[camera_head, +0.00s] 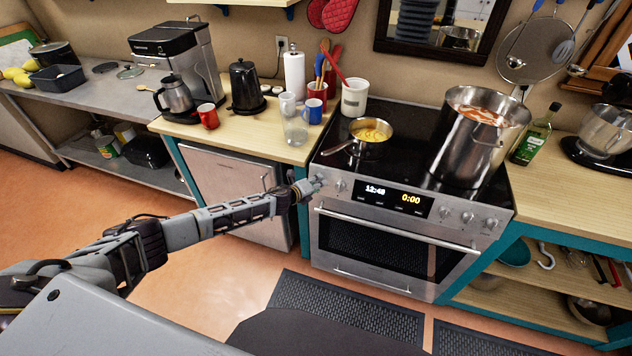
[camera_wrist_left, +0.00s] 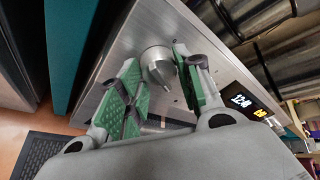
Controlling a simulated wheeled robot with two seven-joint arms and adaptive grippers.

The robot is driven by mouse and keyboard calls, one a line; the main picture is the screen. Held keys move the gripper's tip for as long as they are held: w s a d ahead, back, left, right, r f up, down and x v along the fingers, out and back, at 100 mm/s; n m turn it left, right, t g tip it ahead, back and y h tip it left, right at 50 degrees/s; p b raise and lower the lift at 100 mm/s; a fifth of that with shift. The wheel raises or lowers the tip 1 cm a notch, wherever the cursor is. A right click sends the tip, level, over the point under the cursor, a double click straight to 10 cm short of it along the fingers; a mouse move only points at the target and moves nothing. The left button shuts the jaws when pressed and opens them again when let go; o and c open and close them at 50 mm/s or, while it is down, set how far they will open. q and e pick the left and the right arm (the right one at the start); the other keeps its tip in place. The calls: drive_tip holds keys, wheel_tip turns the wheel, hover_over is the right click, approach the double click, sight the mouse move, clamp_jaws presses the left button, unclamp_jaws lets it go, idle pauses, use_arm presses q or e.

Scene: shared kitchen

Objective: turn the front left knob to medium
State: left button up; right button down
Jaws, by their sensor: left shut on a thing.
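The stove (camera_head: 330,222) has a steel front panel with knobs on both sides of a lit display (camera_head: 392,197). My left gripper (camera_head: 309,186) reaches the left end of this panel and is shut on the leftmost knob. In the left wrist view this round silver knob (camera_wrist_left: 157,65) sits between the two green-padded fingers. Its pointer setting is hard to read. A second knob (camera_head: 340,186) is just to the right, free of the gripper. My right gripper is not in view.
A small pan (camera_head: 368,146) with yellow food stands on the left of the cooktop, its handle pointing left. A tall pot (camera_head: 465,150) of red food stands on the right. The oven handle (camera_head: 398,228) runs below the knobs. Mats (camera_head: 345,305) lie on the floor.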

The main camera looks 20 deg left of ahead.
use_arm(q)
drive_tip(key=shift+s+d, duration=0.1)
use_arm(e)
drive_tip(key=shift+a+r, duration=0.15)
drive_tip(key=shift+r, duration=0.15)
use_arm(q)
drive_tip(key=shift+f, duration=0.15)
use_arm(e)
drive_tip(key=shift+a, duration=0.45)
use_arm(q)
drive_tip(key=o, duration=1)
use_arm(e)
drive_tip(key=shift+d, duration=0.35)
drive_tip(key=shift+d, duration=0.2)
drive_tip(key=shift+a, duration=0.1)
